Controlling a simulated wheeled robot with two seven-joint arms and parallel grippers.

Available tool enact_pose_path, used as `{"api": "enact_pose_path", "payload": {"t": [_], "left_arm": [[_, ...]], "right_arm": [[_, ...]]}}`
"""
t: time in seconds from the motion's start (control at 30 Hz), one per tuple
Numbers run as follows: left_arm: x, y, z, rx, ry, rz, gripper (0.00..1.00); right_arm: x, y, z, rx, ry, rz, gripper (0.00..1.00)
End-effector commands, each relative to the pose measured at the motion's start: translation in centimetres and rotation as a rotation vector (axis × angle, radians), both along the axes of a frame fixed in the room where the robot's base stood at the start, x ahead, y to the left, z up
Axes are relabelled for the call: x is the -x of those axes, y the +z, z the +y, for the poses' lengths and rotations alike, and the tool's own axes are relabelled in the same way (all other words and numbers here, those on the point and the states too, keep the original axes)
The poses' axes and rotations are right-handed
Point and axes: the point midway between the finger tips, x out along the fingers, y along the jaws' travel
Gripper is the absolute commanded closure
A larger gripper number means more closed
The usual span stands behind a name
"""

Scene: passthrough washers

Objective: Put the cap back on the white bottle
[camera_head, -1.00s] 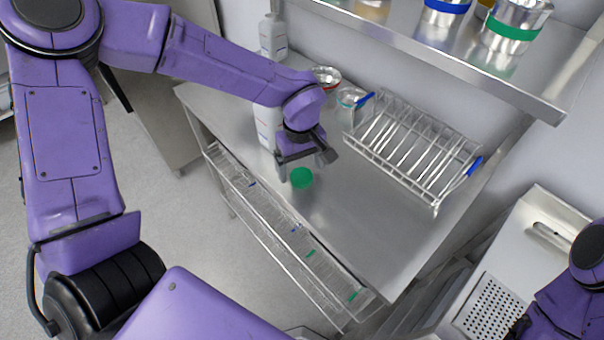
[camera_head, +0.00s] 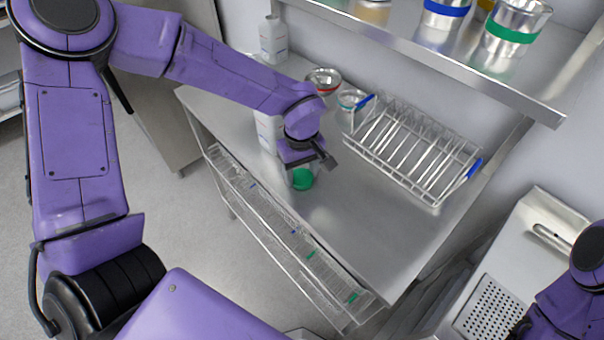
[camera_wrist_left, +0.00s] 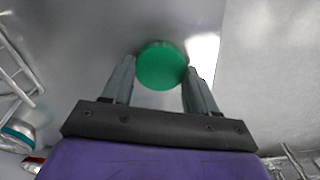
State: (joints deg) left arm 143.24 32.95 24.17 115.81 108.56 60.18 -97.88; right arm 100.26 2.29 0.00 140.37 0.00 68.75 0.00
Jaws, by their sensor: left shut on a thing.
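In the left wrist view the cap (camera_wrist_left: 160,66) sits between the two fingertips. My left gripper (camera_head: 305,172) is shut on it from above; I cannot tell whether the cap still touches the table. A white bottle (camera_head: 267,130) stands upright just left of and behind my left gripper; its top is hidden by my arm. A second white bottle (camera_head: 273,42) stands at the back left. My right gripper is not in view; only part of my right arm shows at the lower right.
A wire rack (camera_head: 415,150) stands on the steel table (camera_head: 375,240), with metal bowls (camera_head: 323,80) to its left. A shelf (camera_head: 440,60) with banded metal containers overhangs the back. A wire basket (camera_head: 285,235) hangs along the front. The table's right front is clear.

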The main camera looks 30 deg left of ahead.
Motion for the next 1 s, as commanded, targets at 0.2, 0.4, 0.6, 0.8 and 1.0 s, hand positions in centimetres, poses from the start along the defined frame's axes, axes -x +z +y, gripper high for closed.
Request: {"api": "enact_pose_path", "payload": {"t": [0.2, 0.4, 0.6, 0.8, 1.0], "left_arm": [[-0.1, 4.0, 0.0, 0.003, 0.001, -0.006, 0.7], [-0.1, 8.0, 0.0, 0.002, 0.001, -0.003, 0.7], [0.0, 9.7, 0.0, 0.001, 0.0, -0.001, 0.7], [0.0, 9.8, 0.0, 0.001, -0.001, -0.001, 0.7], [-0.1, 9.4, 0.0, -0.001, -0.02, 0.001, 0.7]], "right_arm": [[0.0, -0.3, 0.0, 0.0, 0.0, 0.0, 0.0], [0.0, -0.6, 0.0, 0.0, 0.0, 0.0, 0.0], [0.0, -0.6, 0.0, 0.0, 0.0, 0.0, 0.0], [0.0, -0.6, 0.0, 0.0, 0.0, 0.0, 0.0], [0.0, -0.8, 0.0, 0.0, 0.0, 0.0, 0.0]]}}
